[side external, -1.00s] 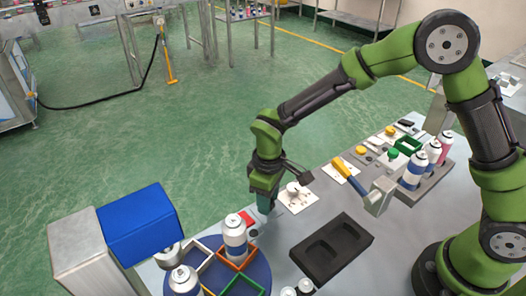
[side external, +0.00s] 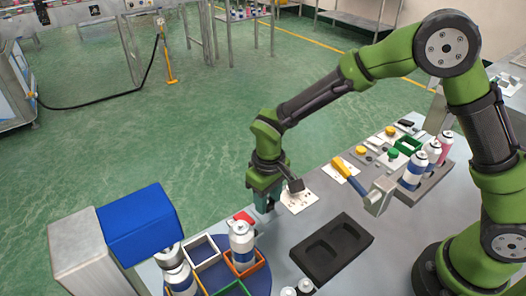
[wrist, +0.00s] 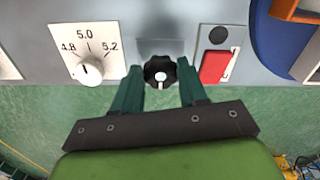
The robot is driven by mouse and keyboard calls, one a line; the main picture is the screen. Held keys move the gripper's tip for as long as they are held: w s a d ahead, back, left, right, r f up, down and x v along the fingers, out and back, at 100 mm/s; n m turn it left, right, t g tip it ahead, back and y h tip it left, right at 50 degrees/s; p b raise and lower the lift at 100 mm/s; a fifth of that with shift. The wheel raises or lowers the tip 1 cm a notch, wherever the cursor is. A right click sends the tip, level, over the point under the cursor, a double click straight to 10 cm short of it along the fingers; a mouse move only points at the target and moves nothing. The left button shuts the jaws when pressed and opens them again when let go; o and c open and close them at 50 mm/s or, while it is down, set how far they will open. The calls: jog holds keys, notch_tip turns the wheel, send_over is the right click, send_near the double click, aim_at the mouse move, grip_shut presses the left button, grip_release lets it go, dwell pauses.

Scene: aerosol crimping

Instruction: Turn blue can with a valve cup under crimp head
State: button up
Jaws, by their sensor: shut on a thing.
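My gripper (wrist: 160,88) is shut on a black ribbed knob (wrist: 160,72) with a white mark, with one green finger on each side of it in the wrist view. In the side external view my gripper (side external: 264,207) is low at the table's far edge. The blue turntable (side external: 262,281) carries coloured square frames. A white can with a blue band (side external: 242,243) stands upright in the orange frame. Another blue-banded can (side external: 180,279) stands close to the grey crimp head (side external: 168,256), below the blue housing (side external: 140,224). I cannot tell whether it is exactly beneath the head.
A white dial plate (wrist: 87,52) marked 4.8, 5.0, 5.2 and a red switch (wrist: 214,66) flank the knob. A black tray (side external: 332,247) lies on the table. A yellow-and-blue lever (side external: 350,174) and a rack of cans (side external: 415,172) stand further right.

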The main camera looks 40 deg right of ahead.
aim_at(268, 202)
jog(key=o, duration=1.1)
jog(key=shift+c, duration=0.2)
jog(key=shift+r, duration=0.1)
notch_tip(268, 202, up, 17)
jog(key=s+d+r+m+t+y, duration=0.1)
jog(key=s+d+r+m+t, duration=0.1)
jog(key=s+d, duration=0.5)
jog(key=s+d+r+m+t+y, duration=0.1)
jog(key=s+d+m+t, duration=0.3)
jog(key=s+d, duration=0.4)
jog(key=shift+s+r+t, duration=0.25)
jog(key=shift+r+t, duration=0.35)
jog(key=shift+r, duration=0.25)
